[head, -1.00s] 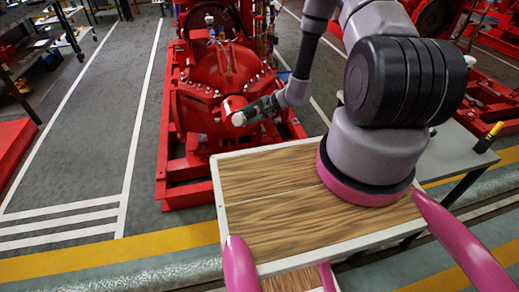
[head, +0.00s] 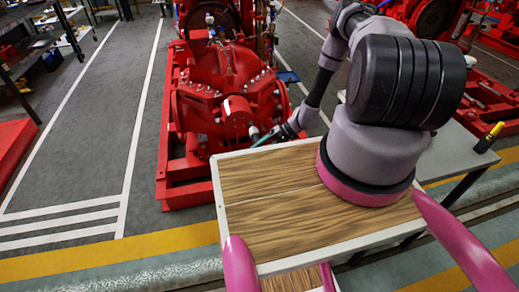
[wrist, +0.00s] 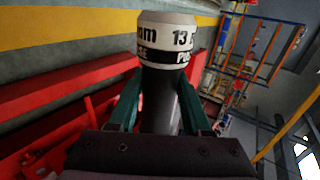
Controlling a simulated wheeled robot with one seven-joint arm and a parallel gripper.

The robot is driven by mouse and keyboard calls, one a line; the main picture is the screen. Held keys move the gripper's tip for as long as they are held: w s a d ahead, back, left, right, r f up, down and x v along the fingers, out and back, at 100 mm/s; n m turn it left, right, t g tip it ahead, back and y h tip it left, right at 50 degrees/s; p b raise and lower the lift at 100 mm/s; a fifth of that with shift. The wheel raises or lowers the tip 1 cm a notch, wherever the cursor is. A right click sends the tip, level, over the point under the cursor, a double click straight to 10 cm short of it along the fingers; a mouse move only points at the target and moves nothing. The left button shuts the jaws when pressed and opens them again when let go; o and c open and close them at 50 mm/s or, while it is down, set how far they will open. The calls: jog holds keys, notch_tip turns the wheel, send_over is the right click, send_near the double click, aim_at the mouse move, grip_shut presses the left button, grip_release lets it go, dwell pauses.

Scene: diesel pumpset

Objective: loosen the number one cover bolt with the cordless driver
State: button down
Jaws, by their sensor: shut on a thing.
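My gripper (head: 272,136) is shut on the cordless driver (wrist: 168,35). In the wrist view the driver has a white and black lettered collar and a dark body between my teal fingers. In the head view the driver is small, and its pale end (head: 254,132) points left, beside the lower right of the red pump (head: 225,75). I cannot tell whether it touches the pump. Several bolts ring the pump's cover (head: 232,92). I cannot tell which is number one, nor see any bolt in the wrist view.
A grey bench (head: 455,150) at the right carries a yellow and black tool (head: 488,137). Open grey floor (head: 100,140) with white lines lies to the left.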

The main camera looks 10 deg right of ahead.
aim_at(257, 139)
jog(key=shift+w+a, duration=0.1)
jog(key=shift+w, duration=2.2)
jog(key=shift+w+r, duration=0.2)
jog(key=shift+w, duration=0.5)
dwell(2.2)
jog(key=shift+s, duration=0.2)
dwell(0.6)
